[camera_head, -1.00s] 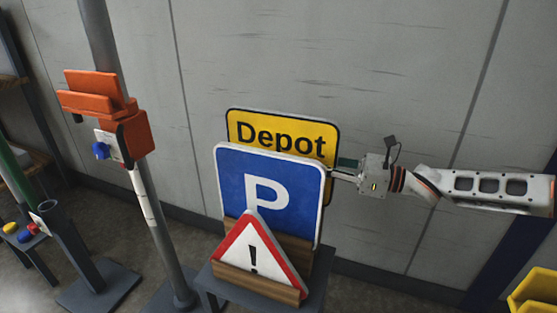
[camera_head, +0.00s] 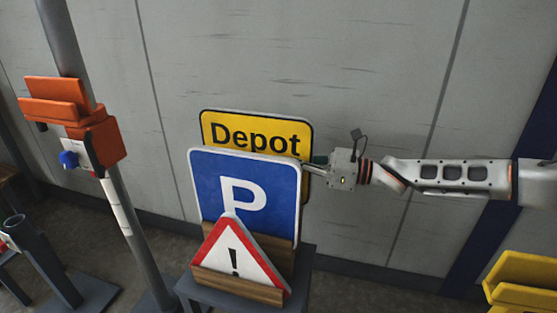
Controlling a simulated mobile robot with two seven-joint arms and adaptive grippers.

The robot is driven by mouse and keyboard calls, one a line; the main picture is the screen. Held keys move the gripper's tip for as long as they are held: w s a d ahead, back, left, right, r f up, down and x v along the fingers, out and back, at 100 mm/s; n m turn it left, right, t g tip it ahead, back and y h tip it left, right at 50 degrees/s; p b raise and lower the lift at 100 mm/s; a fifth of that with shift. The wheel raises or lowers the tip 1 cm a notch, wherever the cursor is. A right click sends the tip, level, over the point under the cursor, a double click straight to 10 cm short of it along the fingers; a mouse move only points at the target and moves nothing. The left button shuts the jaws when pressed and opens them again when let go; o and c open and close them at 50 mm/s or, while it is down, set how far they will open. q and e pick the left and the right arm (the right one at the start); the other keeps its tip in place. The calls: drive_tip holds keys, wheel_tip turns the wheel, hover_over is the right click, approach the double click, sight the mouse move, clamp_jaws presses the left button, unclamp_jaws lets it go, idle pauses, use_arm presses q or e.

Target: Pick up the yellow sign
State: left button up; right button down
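The yellow sign (camera_head: 256,134) reads "Depot" and stands upright at the back of a small dark stand. Its lower part is hidden behind the blue P sign (camera_head: 245,195). A red-bordered warning triangle (camera_head: 236,262) stands in front of the blue sign. My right gripper (camera_head: 312,167) comes in from the right at the right edge of the yellow sign. Its fingertips reach the edge and are partly hidden behind the signs, so I cannot tell whether they are closed on it. My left gripper is not in view.
The dark stand (camera_head: 305,265) has wooden slats (camera_head: 238,287) holding the signs. A grey pole with an orange clamp (camera_head: 70,115) stands at the left. Yellow bins (camera_head: 522,283) are at the lower right. A grey wall is close behind the signs.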

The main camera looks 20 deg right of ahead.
wheel_tip(320, 180, up, 19)
drive_tip(key=p, duration=0.5)
drive_tip(key=shift+r+p, duration=0.1)
drive_tip(key=shift+p, duration=0.2)
drive_tip(key=shift+r, duration=0.45)
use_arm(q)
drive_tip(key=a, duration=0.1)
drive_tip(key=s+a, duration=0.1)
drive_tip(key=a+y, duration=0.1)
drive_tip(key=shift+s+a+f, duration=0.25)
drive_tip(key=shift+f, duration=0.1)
